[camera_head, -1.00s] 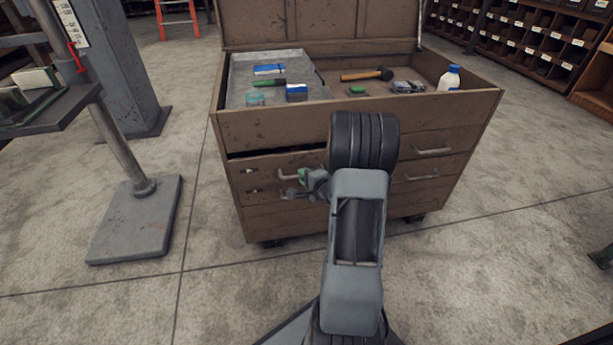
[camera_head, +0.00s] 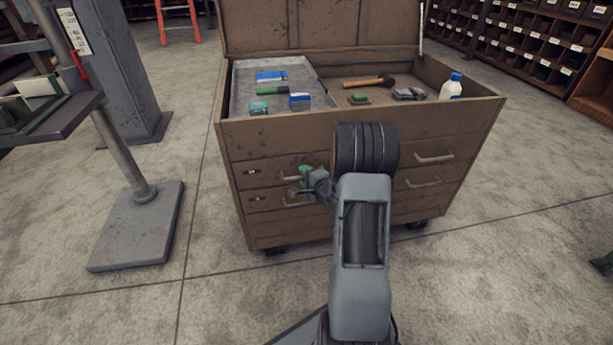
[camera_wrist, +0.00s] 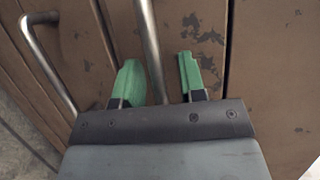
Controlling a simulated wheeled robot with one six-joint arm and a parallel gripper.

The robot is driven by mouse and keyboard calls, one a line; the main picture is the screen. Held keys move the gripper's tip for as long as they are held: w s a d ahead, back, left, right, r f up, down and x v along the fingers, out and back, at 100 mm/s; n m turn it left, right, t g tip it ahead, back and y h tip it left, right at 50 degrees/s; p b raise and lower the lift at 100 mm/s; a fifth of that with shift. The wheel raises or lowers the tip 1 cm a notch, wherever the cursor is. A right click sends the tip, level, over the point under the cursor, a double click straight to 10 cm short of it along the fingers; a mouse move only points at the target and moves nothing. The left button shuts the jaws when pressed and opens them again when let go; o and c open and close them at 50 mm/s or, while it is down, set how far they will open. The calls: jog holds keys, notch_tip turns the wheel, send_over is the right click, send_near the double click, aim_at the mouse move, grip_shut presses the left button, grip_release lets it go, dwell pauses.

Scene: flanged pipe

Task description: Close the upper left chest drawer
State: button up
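The brown metal tool chest (camera_head: 360,128) stands ahead with its lid up. Its upper left drawer (camera_head: 262,172) looks flush with the chest front in the head view, with only a thin seam above it. The wrist view shows a narrow dark seam beside this drawer front (camera_wrist: 205,45). My gripper (camera_head: 303,174) is at the drawer's bar handle (camera_head: 291,178), partly hidden by my wrist. In the wrist view my gripper's green fingers (camera_wrist: 160,80) stand apart on either side of the handle bar (camera_wrist: 150,40), with gaps showing.
The lower left drawer handle (camera_head: 296,205) is just below; right-hand handles (camera_head: 434,158) also stick out. The open top holds a grey tray (camera_head: 240,90), a mallet (camera_head: 370,82) and a white bottle (camera_head: 451,86). A post with a flat foot (camera_head: 135,225) stands left. Floor between is clear.

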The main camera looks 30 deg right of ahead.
jog(key=shift+s, duration=0.1)
jog(key=s+r+p, duration=0.2)
jog(key=s+p, duration=0.2)
jog(key=s, duration=0.9)
jog(key=shift+s+d+r, duration=0.2)
jog(key=shift+r, duration=0.05)
jog(key=w+a+r+n+g+h+p, duration=0.1)
jog(key=a+r+n+g+p, duration=0.15)
jog(key=r+p, duration=0.5)
jog(key=w+a+r+n+g+h+p, duration=0.15)
jog(key=r+n+p, duration=0.3)
jog(key=r, duration=0.55)
jog(key=a+r+n+g+h+p, duration=0.1)
jog(key=a+r+n+g+p, duration=0.2)
jog(key=r+p, duration=0.5)
jog(key=s+a+r+n+g+y+p, duration=0.1)
jog(key=s+a+r+n+p, duration=0.3)
jog(key=r, duration=0.5)
jog(key=s+a+r+n+g+y+p, duration=0.2)
jog(key=s+a+r+n+g+p, duration=0.2)
jog(key=s+a+r+p, duration=0.3)
jog(key=s+a+r, duration=0.1)
jog(key=a+r, duration=0.2)
jog(key=a, duration=0.1)
jog(key=shift+s+n, duration=0.3)
jog(key=shift+n, duration=0.1)
jog(key=shift+d+r, duration=0.1)
jog(key=shift+d, duration=0.05)
